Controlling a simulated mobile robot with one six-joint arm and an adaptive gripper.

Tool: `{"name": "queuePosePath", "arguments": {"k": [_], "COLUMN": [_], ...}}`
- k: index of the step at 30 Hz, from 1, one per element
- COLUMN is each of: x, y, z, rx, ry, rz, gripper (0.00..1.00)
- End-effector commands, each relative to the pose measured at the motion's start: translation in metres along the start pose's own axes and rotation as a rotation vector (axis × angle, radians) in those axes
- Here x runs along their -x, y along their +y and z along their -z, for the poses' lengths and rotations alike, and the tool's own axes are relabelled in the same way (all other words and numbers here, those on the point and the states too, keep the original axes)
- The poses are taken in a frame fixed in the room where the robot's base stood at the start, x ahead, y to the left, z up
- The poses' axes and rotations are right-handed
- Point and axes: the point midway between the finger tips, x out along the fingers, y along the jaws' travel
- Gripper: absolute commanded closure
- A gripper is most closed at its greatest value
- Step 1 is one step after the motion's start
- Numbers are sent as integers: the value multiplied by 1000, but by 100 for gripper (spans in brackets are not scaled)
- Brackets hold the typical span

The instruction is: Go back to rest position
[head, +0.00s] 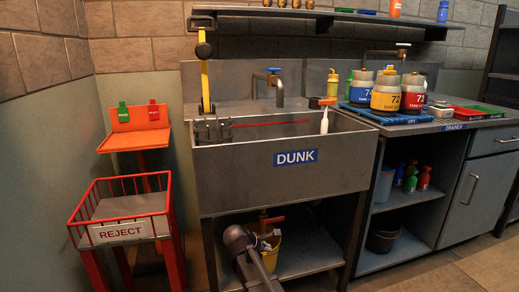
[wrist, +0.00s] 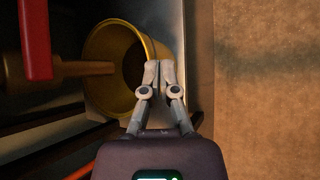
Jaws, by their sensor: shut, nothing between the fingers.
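My gripper (wrist: 159,66) is shut and empty in the wrist view, its fingertips together in front of a yellow bucket (wrist: 97,78). In the head view my gripper (head: 268,238) is low, below the sink marked DUNK (head: 240,184), beside the yellow bucket (head: 272,259). My dark arm reaches up from the bottom edge there. I cannot tell whether the fingers touch the bucket.
A red valve handle (head: 272,219) sits on the pipe under the sink; a red part (wrist: 36,40) shows close by in the wrist view. A red REJECT basket (head: 122,231) stands left. The drainer counter (head: 455,126) on the right holds several labelled containers.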

Motion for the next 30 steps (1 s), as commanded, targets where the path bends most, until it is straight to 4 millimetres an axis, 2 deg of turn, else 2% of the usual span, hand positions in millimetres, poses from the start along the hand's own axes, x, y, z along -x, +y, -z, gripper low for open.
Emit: {"name": "queuePosePath", "arguments": {"k": [1, 3, 8, 13, 21, 30], "x": [3, 2, 4, 17, 41, 66], "y": [-15, -34, -75, -117, -161, -188], "z": [-24, -42, -80, -114, -145, -165], "rx": [-101, -245, -570, -908, -1295, -1557], "ry": [21, 50, 95, 114, 96, 58], "rz": [50, 121, 288, 478, 721, 908], "gripper": [100, 100, 100, 100, 100, 100]}}
